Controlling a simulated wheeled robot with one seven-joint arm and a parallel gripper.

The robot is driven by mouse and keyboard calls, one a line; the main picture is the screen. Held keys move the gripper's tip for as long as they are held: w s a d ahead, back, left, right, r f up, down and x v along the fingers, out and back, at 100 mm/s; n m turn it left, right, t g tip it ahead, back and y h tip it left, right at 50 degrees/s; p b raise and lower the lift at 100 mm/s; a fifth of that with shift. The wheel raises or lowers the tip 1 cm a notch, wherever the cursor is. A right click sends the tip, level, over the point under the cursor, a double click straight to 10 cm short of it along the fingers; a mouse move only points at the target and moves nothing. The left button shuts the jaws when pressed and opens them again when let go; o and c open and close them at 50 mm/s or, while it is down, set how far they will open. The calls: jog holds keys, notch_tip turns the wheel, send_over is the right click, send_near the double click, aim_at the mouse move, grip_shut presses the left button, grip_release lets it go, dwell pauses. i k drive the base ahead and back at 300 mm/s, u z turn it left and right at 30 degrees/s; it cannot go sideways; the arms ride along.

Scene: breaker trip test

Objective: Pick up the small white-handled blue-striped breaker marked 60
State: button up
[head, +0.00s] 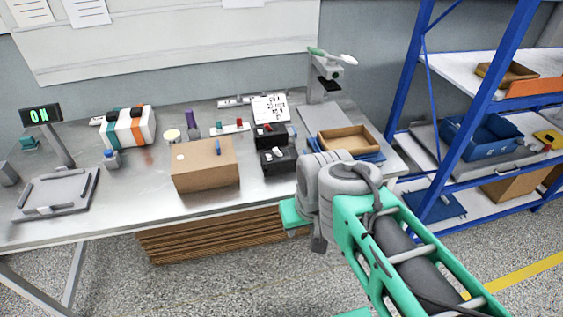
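Two small black breaker-like blocks stand on the metal bench, right of the cardboard box. The rear block (272,138) has a small red part on top. The front block (278,162) shows a white part on top. I cannot read a 60 or make out a blue stripe on either, so I cannot tell which is the named breaker. My gripper (318,242) hangs at the end of my green and grey arm, past the bench's front edge and right of the blocks. Its fingers are not clear, so open or shut cannot be seen.
A cardboard box (204,168) stands left of the blocks. A brown tray (347,140) lies to their right, near a grey stand (323,88). Blue shelving (465,120) stands right.

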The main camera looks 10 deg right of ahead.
aim_at(271, 164)
jog(key=u, duration=3.8)
jog(key=k, duration=1.85)
jog(key=z, duration=1.45)
jog(key=i, duration=0.5)
